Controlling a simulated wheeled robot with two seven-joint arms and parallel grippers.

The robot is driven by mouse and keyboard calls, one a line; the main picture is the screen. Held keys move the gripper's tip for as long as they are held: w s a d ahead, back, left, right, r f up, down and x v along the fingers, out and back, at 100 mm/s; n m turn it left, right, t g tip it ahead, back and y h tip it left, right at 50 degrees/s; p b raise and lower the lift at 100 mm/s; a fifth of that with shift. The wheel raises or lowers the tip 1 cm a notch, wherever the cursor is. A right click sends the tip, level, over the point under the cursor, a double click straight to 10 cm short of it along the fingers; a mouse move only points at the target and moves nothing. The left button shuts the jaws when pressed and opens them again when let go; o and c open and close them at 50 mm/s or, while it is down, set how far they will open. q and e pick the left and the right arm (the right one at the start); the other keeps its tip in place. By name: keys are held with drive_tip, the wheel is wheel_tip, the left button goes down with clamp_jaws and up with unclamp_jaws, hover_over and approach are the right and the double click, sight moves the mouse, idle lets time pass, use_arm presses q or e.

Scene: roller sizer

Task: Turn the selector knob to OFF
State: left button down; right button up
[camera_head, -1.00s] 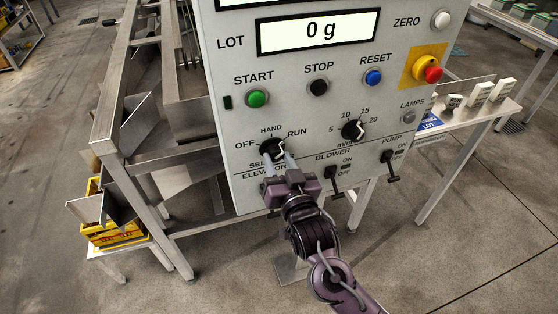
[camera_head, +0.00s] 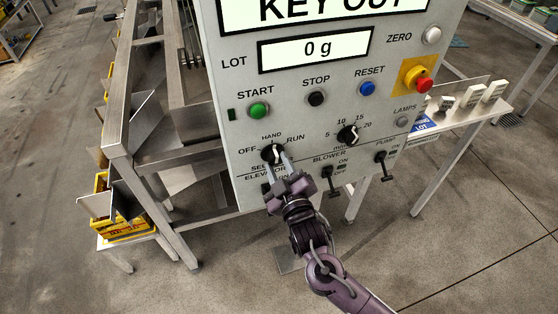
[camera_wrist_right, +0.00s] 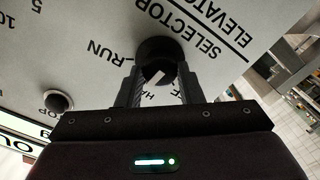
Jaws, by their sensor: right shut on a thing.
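The selector knob (camera_head: 271,153) is a black round knob with a white pointer, low on the left of the grey control panel (camera_head: 215,70). OFF is printed at its left, HAND above it and RUN at its right. My right gripper (camera_head: 279,162) reaches it from below and is shut on it. In the right wrist view the panel is upside down, and the dark knob (camera_wrist_right: 158,50) sits between the two fingers (camera_wrist_right: 157,85). The white pointer slants there, but its exact setting is hard to read. My left gripper is not in view.
Close by are the green START button (camera_head: 258,110), black STOP button (camera_head: 316,98), a dial (camera_head: 347,134) and the BLOWER lever (camera_head: 327,180). The red stop button (camera_head: 424,84) is farther right. A metal frame (camera_head: 125,100) stands at the left. Floor below is open.

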drive_tip(key=n+p, duration=0.1)
drive_tip(key=n, duration=0.1)
drive_tip(key=n+p, duration=0.1)
drive_tip(key=shift+r+n, duration=0.2)
drive_tip(key=shift+n, duration=0.2)
drive_tip(key=n+p, duration=0.2)
drive_tip(key=n, duration=0.1)
drive_tip(key=shift+n, duration=0.3)
drive_tip(key=n+p, duration=0.1)
drive_tip(key=n, duration=0.2)
drive_tip(key=shift+f+p, duration=0.1)
drive_tip(key=shift+p, duration=0.2)
drive_tip(key=shift+f+n+p, duration=0.1)
drive_tip(key=shift+n+p, duration=0.45)
drive_tip(key=shift+n, duration=0.85)
drive_tip(key=o, duration=1)
drive_tip(key=shift+c, duration=0.2)
drive_tip(key=shift+s, duration=0.1)
